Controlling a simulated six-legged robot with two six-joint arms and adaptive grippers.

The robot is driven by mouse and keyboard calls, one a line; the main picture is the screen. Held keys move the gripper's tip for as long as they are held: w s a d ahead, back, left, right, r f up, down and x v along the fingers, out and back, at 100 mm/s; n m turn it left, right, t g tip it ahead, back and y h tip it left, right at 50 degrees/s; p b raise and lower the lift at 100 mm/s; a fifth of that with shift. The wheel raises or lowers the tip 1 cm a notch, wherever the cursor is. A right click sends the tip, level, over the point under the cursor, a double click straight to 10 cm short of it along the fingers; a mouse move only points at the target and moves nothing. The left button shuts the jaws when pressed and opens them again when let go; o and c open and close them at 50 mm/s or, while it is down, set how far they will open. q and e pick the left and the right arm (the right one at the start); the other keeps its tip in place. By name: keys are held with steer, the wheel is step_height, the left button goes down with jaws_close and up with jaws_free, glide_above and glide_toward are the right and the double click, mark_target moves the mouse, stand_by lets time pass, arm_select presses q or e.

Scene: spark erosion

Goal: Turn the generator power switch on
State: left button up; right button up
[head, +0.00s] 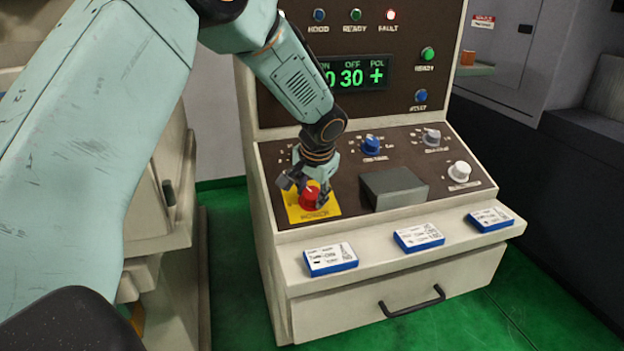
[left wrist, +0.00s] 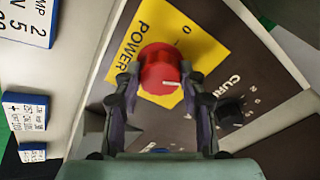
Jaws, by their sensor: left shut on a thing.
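The generator power switch is a red round knob (head: 311,196) on a yellow plate (head: 293,212) at the left end of the sloped console panel. My left gripper (head: 306,190) reaches down from above and is shut on the knob. In the left wrist view the red knob (left wrist: 160,66) sits between the two fingers of my left gripper (left wrist: 159,76), one on each side. A white line on the knob points to the picture's right. The yellow plate (left wrist: 207,40) reads POWER, with a 0 mark beside the knob. My right gripper is not in view.
A blue knob (head: 371,145), a grey knob (head: 432,136) and a white knob (head: 460,172) stand on the same panel. A raised grey block (head: 394,188) is right of the switch. Blue-edged cards (head: 331,259) lie on the front ledge. The display (head: 352,75) is lit green.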

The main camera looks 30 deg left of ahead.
arm_select(q)
steer(key=m+p, duration=0.3)
steer(key=shift+r+m+p, duration=0.2)
steer(key=shift+m+p, duration=0.1)
steer(key=shift+w+m+p, duration=0.1)
steer(key=shift+m+p, duration=0.5)
steer(key=shift+m, duration=0.1)
steer(key=shift+f, duration=0.1)
steer(key=o, duration=1.2)
steer(key=shift+c, duration=0.2)
steer(key=shift+f, duration=0.1)
steer(key=v, duration=1.2)
steer(key=shift+a, duration=0.15)
